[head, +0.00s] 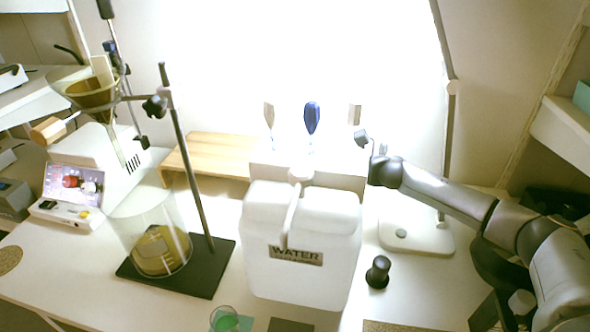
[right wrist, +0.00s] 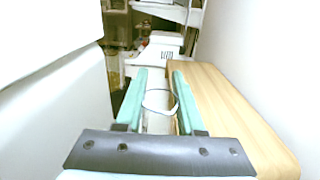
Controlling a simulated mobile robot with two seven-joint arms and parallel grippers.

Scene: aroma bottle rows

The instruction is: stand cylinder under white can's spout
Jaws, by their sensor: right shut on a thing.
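The white can (head: 303,255), labelled WATER, stands upright mid-table in the head view; a white spout piece (head: 291,213) runs down its front. My right arm reaches in from the right to the can's far right side. In the right wrist view my right gripper (right wrist: 158,97) has its teal fingers shut on a clear cylinder (right wrist: 159,112), whose round rim shows between them. The can's pale wall (right wrist: 60,95) is at the left of that view. The cylinder's lower part is hidden, and I cannot make it out in the head view. My left gripper is out of view.
A glass vessel (head: 150,232) on a black stand base (head: 212,270) is left. A black knob-like object (head: 378,271) and a green-tinted glass (head: 224,319) stand near the can.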

